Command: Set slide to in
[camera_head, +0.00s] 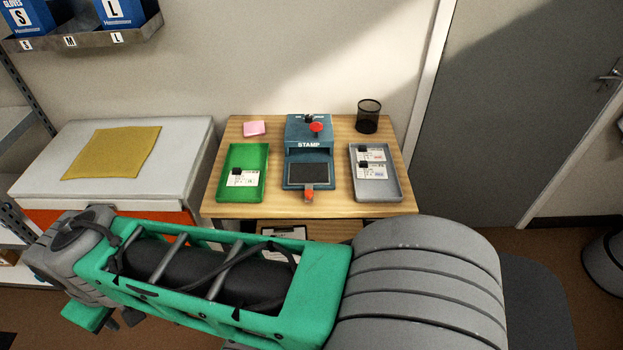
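A blue stamp machine (308,131) marked STAMP stands at the middle of the wooden table. It has a red knob on its upper part. Its slide (308,174), a dark plate in a blue frame, lies in front of the upright body, with an orange-red handle (309,192) at its front end near the table's front edge. The slide appears to be drawn out toward me. My green and grey arm crosses the foreground below the table. My gripper (108,320) seems to be at the lower left, well away from the slide; its fingers are mostly hidden behind the arm.
A green tray (223,180) with a card stands left of the machine; a grey tray (399,193) with cards stands right. A pink pad (254,128) and black mesh cup (368,116) are behind. A white cabinet (190,150) with a yellow cloth (112,152) is left.

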